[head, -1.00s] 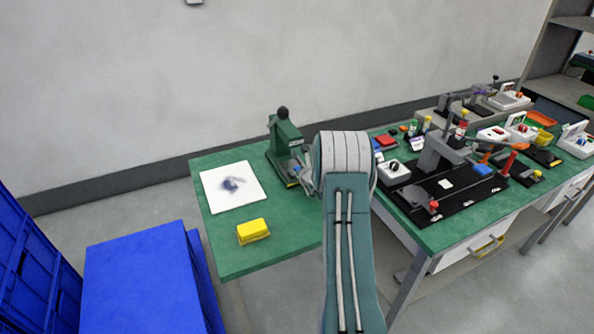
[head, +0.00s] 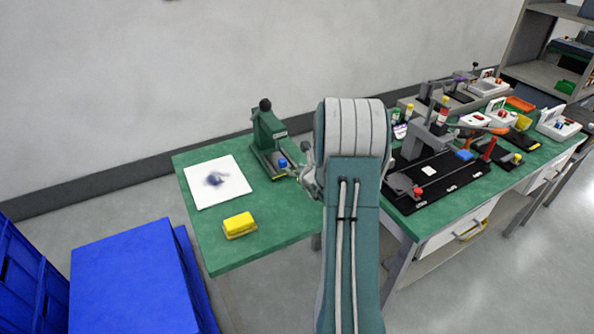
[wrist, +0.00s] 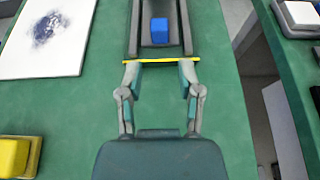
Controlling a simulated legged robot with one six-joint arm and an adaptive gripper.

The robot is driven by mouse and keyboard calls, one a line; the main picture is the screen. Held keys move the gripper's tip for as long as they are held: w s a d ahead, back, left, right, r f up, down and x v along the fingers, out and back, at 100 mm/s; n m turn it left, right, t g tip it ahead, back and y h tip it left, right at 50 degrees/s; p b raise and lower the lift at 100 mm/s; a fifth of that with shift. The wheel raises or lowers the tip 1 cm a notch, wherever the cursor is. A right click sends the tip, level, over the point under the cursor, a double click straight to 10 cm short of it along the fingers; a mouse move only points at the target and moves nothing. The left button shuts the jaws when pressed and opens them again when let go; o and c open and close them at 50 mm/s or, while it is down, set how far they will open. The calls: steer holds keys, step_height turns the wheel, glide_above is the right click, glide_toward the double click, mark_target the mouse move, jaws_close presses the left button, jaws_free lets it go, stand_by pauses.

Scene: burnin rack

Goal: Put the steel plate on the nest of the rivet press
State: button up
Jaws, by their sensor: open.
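The green rivet press (head: 266,132) stands at the back of the green table, its base pointing toward my gripper. In the wrist view its grey base channel (wrist: 187,22) holds a small blue block (wrist: 159,31), with a yellow strip (wrist: 160,60) across the front end. The blue block also shows in the head view (head: 282,163). I cannot make out a separate steel plate; whether a grey surface under the block is one, I cannot tell. My gripper (wrist: 159,70) is open and empty, its fingertips either side of the base's front end. In the head view my arm partly hides it.
A white sheet with a dark smudge (head: 232,188) and a yellow block (head: 239,222) lie left of my arm. A black fixture board (head: 440,180) is on the right table. Blue crates (head: 130,285) stand at lower left. Green tabletop around the yellow block is clear.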

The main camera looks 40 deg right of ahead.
steer(key=shift+s+a+r, duration=0.1)
steer(key=shift+s+r, duration=0.1)
steer(key=shift+s, duration=0.2)
steer(key=shift+a+r, duration=0.15)
steer(key=shift+a, duration=0.05)
steer(key=w+a+r+n+y, duration=0.1)
steer(key=a+r+n+y, duration=0.2)
steer(key=a+r+n, duration=0.35)
steer(key=a+r+n+y, duration=0.3)
steer(key=a+r+n, duration=0.1)
steer(key=a, duration=0.6)
steer(key=s+a+r+n+g+y, duration=0.2)
steer(key=s+a+r+n, duration=0.1)
steer(key=a+n, duration=0.3)
steer(key=s+a+r+n+g+y, duration=0.1)
steer(key=s+a+r+n+g, duration=0.2)
steer(key=a, duration=0.4)
steer(key=s+a+r+n+g+h, duration=0.1)
steer(key=s+a+r+n+g, duration=0.15)
steer(key=s+a+n, duration=0.75)
steer(key=s+d+n+h, duration=0.4)
steer(key=s+n+h, duration=0.1)
steer(key=s+n, duration=0.4)
steer(key=s, duration=0.2)
steer(key=shift+s+d+r, duration=0.15)
steer(key=shift+s+r, duration=0.1)
steer(key=shift+s, duration=0.1)
